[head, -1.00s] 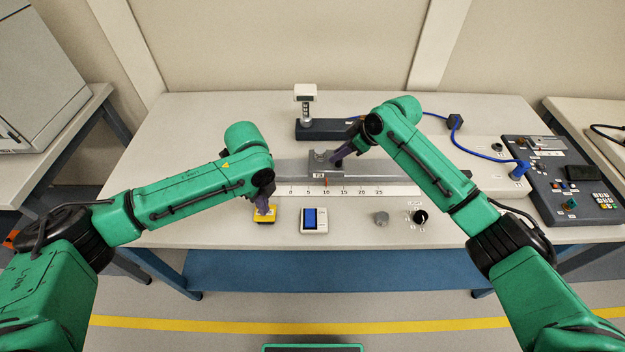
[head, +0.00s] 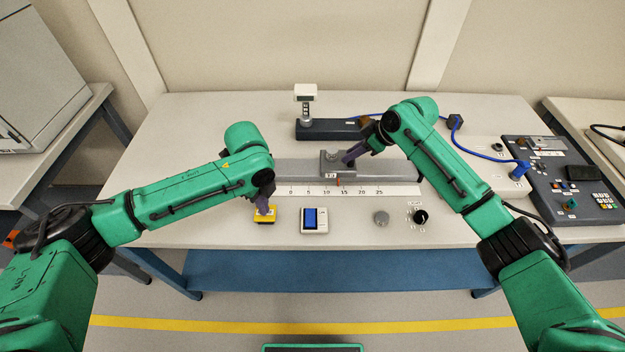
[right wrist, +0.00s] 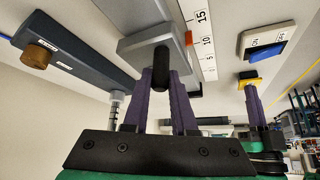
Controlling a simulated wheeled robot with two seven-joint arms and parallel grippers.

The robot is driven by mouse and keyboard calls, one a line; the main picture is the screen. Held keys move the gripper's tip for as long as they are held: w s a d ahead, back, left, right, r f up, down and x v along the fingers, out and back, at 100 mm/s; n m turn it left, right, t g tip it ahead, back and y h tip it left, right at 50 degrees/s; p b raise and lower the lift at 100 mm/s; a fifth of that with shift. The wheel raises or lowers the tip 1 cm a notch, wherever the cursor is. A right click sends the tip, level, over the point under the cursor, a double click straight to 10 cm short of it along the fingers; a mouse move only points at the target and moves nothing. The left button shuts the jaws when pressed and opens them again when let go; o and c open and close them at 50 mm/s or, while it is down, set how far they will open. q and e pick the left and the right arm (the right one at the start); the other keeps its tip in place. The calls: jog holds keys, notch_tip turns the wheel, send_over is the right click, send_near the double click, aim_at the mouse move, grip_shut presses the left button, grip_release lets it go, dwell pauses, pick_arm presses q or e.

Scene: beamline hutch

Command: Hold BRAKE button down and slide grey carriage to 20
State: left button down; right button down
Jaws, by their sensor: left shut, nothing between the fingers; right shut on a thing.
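The grey carriage (head: 331,168) sits on the long grey rail (head: 295,170) behind a white scale (head: 400,191). Its red pointer (head: 338,182) stands between 10 and 15, a little nearer 15. My right gripper (head: 349,157) is shut on the carriage's dark handle, which shows between the fingers in the right wrist view (right wrist: 161,60). The yellow button box (head: 265,221) is at the front left of the bench. My left gripper (head: 265,211) is shut and empty, its tips down on top of this box. The button itself is hidden under the fingertips.
A grey knob (head: 381,218) and a black dial (head: 420,216) lie further right. A dark block with a white-headed post (head: 305,93) stands behind the rail. A blue cable (head: 485,154) runs to the right.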

jog(key=shift+d, duration=3.45)
jog(key=c, duration=0.7)
grip_release()
jog(key=shift+a, duration=0.1)
jog(key=shift+o, duration=0.3)
notch_tip(320, 180, up, 8)
